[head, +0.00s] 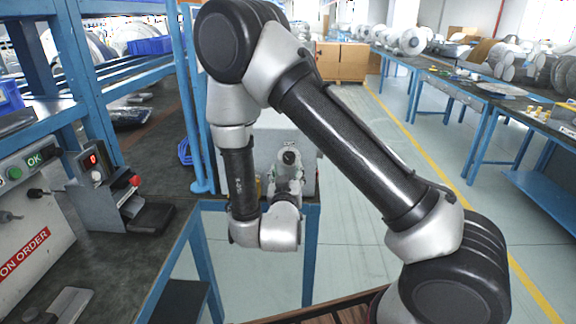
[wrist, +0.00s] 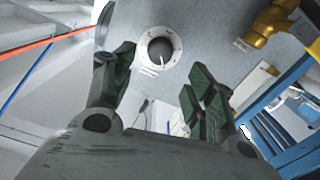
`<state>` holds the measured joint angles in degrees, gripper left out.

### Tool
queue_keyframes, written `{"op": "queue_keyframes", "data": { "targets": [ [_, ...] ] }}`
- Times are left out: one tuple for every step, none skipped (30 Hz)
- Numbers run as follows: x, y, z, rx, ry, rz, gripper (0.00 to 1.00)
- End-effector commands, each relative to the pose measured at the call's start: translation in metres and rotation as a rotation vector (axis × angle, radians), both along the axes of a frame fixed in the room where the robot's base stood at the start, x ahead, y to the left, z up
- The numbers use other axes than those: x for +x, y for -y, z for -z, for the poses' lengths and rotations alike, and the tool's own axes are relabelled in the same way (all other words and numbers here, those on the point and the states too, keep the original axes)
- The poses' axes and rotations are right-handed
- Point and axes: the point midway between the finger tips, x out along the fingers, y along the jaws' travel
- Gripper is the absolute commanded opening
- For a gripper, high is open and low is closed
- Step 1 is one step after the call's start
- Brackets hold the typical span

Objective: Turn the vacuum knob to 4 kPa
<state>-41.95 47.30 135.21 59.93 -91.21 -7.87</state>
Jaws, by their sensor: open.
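The vacuum knob (wrist: 160,48) is a dark round knob with a pale ring dial around it, on a grey panel (wrist: 205,28) in the wrist view. A light pointer mark shows on its lower part; the scale figures are too small to read. My gripper (wrist: 158,72) is open and empty, with its dark green finger pads on either side below the knob and apart from it. In the head view my gripper (head: 289,160) is in front of the pale cabinet (head: 310,172), and the knob is hidden there.
A yellow fitting (wrist: 272,22) sticks out of the panel to the right of the knob. A small label lies just below the dial. At left in the head view stand a box with a red display (head: 91,159) and a red button (head: 135,181).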

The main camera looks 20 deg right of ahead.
Motion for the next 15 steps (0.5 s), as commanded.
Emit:
{"op": "queue_keyframes", "data": {
  "targets": [
    [-0.010,-0.005,0.000,-0.002,-0.001,-0.005,0.56],
    [-0.016,-0.007,0.000,-0.002,-0.001,-0.005,0.56],
    [-0.023,-0.009,0.000,-0.002,0.000,-0.004,0.56],
    [-0.028,-0.010,0.000,-0.002,0.000,-0.004,0.56],
    [-0.031,-0.011,0.000,-0.001,0.000,-0.003,0.56],
    [-0.036,-0.013,0.000,-0.001,0.000,-0.003,0.56],
    [-0.039,-0.014,0.000,-0.001,-0.001,-0.002,0.56],
    [-0.042,-0.014,0.000,-0.001,0.000,-0.001,0.56],
    [-0.044,-0.015,0.000,-0.001,0.000,-0.001,0.56],
    [-0.045,-0.015,0.000,-0.001,0.000,-0.001,0.56],
    [-0.046,-0.015,0.000,-0.001,0.000,0.000,0.56],
    [-0.047,-0.015,0.000,-0.001,0.000,0.000,0.56],
    [-0.047,-0.015,0.000,-0.001,0.000,0.001,0.56],
    [-0.047,-0.015,0.000,0.000,0.000,0.001,0.56],
    [-0.047,-0.015,0.000,0.000,0.000,0.001,0.56]
  ]
}}
